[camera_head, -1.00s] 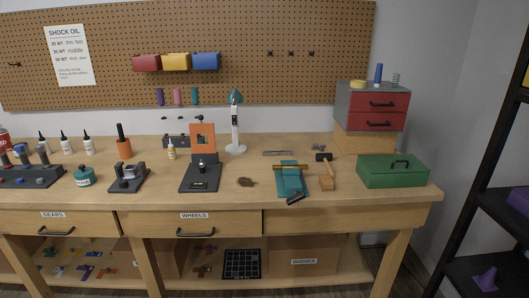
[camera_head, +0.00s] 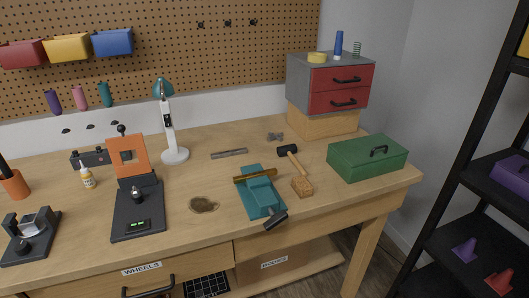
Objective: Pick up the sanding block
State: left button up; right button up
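A small tan block with a speckled face (camera_head: 302,187), which looks like the sanding block, lies on the workbench (camera_head: 330,195) near its front edge. It sits just in front of the handle end of a black-headed mallet (camera_head: 288,151); I cannot tell whether they touch. To its left is a teal vise-like tool (camera_head: 260,195) with a brown bar across it and a black handle at the front. Neither of my grippers is in view.
A green toolbox (camera_head: 367,159) stands at the right of the bench, before a red-drawer cabinet (camera_head: 340,88). A dark stain (camera_head: 203,205) and a black stand with an orange panel (camera_head: 138,205) are left of the vise. A black shelf (camera_head: 480,190) stands at the right.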

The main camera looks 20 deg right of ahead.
aim_at(300, 184)
jog(key=i+j+z, duration=0.85)
jog(key=k+j, duration=0.05)
